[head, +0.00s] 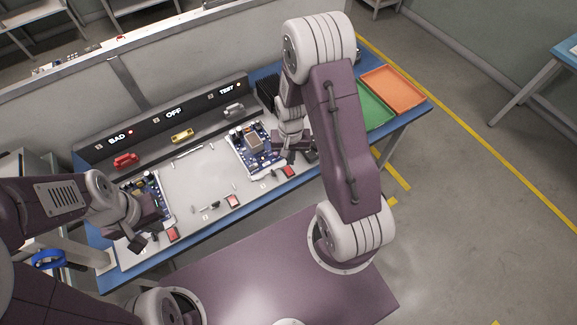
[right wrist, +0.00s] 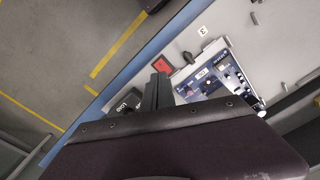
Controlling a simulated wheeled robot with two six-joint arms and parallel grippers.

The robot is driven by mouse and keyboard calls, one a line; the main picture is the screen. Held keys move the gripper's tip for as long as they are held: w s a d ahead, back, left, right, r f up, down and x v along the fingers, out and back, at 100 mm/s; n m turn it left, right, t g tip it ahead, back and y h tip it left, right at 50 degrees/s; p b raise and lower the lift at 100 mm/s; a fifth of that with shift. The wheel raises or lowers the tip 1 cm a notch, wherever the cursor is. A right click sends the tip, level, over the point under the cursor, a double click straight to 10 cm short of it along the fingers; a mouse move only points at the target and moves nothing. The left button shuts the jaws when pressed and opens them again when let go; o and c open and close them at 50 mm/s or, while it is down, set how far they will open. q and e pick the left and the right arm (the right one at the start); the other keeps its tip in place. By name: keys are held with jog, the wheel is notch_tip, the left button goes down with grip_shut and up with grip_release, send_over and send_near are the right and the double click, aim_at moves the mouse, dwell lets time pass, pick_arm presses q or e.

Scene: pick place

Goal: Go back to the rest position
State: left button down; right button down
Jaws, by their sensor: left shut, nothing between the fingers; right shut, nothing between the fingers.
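My left gripper (head: 140,236) is over the left end of the workbench, above the left circuit board (head: 158,196), and hides part of it. It is shut and empty. My right gripper (head: 300,157) is over the bench at the right edge of the second circuit board (head: 262,146). It is shut and empty; my right arm hides part of the bench behind it. In the right wrist view the right gripper's closed fingers (right wrist: 156,92) point at the bench beside a circuit board (right wrist: 214,72) and a red button (right wrist: 188,57).
A green tray (head: 375,108) and an orange tray (head: 393,90) sit at the bench's right end. A panel with BAD, OFF and TEST labels (head: 172,113) runs along the back. Red buttons (head: 233,201) line the front. Open floor (head: 450,200) lies to the right.

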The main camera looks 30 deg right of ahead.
dwell(0.4)
jog(key=w+a+r+n+t, duration=0.1)
jog(key=w+a+r+t, duration=0.15)
jog(key=r, duration=0.75)
jog(key=s+a+r+n+g, duration=0.1)
jog(key=s+a+r+n, duration=0.1)
jog(key=s, duration=0.8)
jog(key=shift+s+a+r+n, duration=0.2)
jog(key=shift+s+n, duration=0.2)
jog(key=shift+n, duration=0.5)
